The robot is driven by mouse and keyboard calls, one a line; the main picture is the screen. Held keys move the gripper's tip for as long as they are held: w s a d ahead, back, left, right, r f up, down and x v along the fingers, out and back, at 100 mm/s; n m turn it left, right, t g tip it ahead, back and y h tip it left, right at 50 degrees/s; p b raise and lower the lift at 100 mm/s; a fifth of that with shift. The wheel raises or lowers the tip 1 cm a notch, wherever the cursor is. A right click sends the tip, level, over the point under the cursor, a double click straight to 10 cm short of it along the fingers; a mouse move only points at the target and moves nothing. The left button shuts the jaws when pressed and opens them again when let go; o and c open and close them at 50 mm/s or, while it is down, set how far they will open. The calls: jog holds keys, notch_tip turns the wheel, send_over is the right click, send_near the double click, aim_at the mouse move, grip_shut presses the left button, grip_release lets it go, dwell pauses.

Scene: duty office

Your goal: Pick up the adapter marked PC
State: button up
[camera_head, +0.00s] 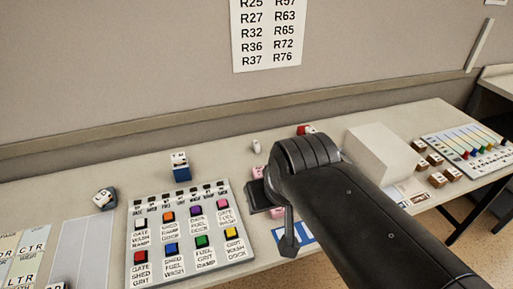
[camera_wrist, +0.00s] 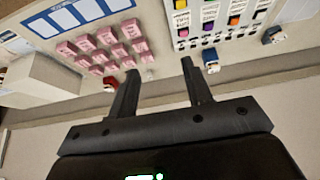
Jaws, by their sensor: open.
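No marking PC is readable, so I cannot tell which piece is that adapter. A white-topped blue block (camera_head: 180,166) stands behind the button board in the head view; a blue-and-white block (camera_wrist: 210,60) shows by the right fingertip in the wrist view. A dark blue-grey block with a white label (camera_head: 105,199) lies tilted at the left. A red-and-white block (camera_head: 305,130) is behind my arm; a red one (camera_wrist: 110,84) shows left of the fingers in the wrist view. My gripper (camera_wrist: 160,69) is open and empty above the table; the head view mostly hides it behind my arm.
The button board (camera_head: 190,240) has several coloured keys. Several pink blocks (camera_wrist: 105,42) stand near a blue-framed card (camera_wrist: 75,14). A large white box (camera_head: 383,152), brown blocks (camera_head: 437,179) and a coloured-slider panel (camera_head: 470,140) are at the right. The wall (camera_head: 120,70) bounds the table's back.

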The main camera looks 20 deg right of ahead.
jog(key=w+d+r, duration=0.2)
jog(key=w, duration=1.2)
jog(key=g, duration=0.1)
send_over(257, 143)
jog(key=s+a, duration=0.1)
jog(key=s, duration=0.4)
notch_tip(257, 143, down, 20)
jog(key=shift+m, duration=0.3)
jog(key=x, duration=0.5)
jog(key=shift+f, duration=0.35)
jog(key=shift+w+d+r+x, duration=0.1)
jog(key=shift+w+d+x, duration=0.05)
jog(key=shift+x, duration=0.85)
jog(key=shift+w+d+r+x, duration=0.1)
jog(key=shift+w+d+x, duration=0.1)
jog(key=shift+x, duration=0.75)
jog(key=shift+w+d+x, duration=0.1)
jog(key=shift+w+x, duration=0.05)
jog(key=shift+x, duration=0.85)
grip_shut()
